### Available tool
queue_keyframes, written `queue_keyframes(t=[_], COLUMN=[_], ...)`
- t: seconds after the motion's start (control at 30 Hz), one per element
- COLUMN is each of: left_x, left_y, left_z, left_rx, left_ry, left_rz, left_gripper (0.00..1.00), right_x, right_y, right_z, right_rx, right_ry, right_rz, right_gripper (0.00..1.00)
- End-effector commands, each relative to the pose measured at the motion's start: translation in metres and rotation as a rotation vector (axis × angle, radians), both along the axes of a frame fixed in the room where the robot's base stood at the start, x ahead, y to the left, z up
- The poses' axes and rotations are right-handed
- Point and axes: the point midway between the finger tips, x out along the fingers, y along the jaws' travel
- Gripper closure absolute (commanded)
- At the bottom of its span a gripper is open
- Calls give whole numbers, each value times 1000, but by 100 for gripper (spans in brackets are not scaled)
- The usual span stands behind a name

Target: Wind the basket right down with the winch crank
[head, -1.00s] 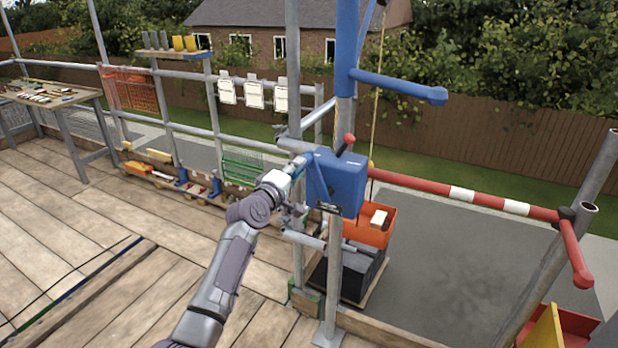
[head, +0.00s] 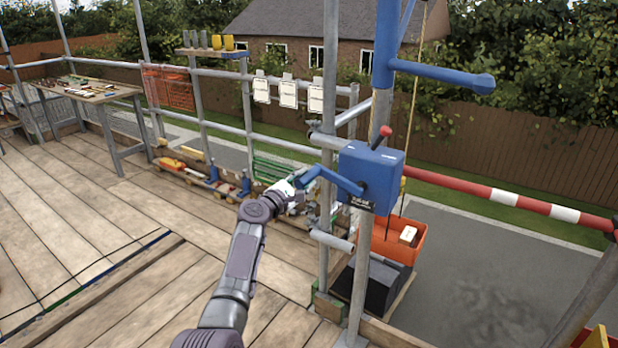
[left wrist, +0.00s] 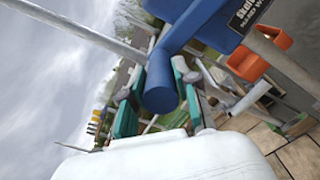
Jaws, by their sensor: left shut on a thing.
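The blue winch box (head: 370,178) is fixed to a scaffold post. Its blue crank arm (head: 338,182) points left and slightly up from the box. My left gripper (head: 298,186) is at the outer end of the crank, left of the box. In the left wrist view its teal-padded fingers (left wrist: 160,98) sit on either side of the blue crank handle (left wrist: 162,80) and are shut on it. The orange basket (head: 406,246) hangs on the rope (head: 411,120) beyond the post, with a pale block (head: 408,235) in it. My right gripper is out of view.
Dark blocks (head: 368,285) on a pallet stand below and left of the basket. A red-and-white bar (head: 505,197) runs right from the post. A red lever (head: 381,134) tops the winch box. A short grey tube (head: 332,241) juts out below my gripper.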

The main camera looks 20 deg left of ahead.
Motion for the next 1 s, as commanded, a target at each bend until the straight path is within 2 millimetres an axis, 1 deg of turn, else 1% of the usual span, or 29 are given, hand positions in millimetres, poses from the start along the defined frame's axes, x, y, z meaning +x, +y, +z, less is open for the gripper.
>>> queue_keyframes(t=[0.03,0.2,0.5,0.8,1.0], left_x=[1,1,0,-2,-3], left_y=[6,8,4,0,-2], left_z=[-9,-30,-61,-78,-82], left_rx=[-48,-196,-405,-518,-544], left_ry=[14,65,138,178,188], left_rz=[9,9,6,5,5], left_gripper=[100,100,100,100,100], right_x=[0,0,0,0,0], right_y=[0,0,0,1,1], right_z=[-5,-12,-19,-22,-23], right_rx=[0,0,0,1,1], right_ry=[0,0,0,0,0], right_rz=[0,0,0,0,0], right_gripper=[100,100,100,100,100])
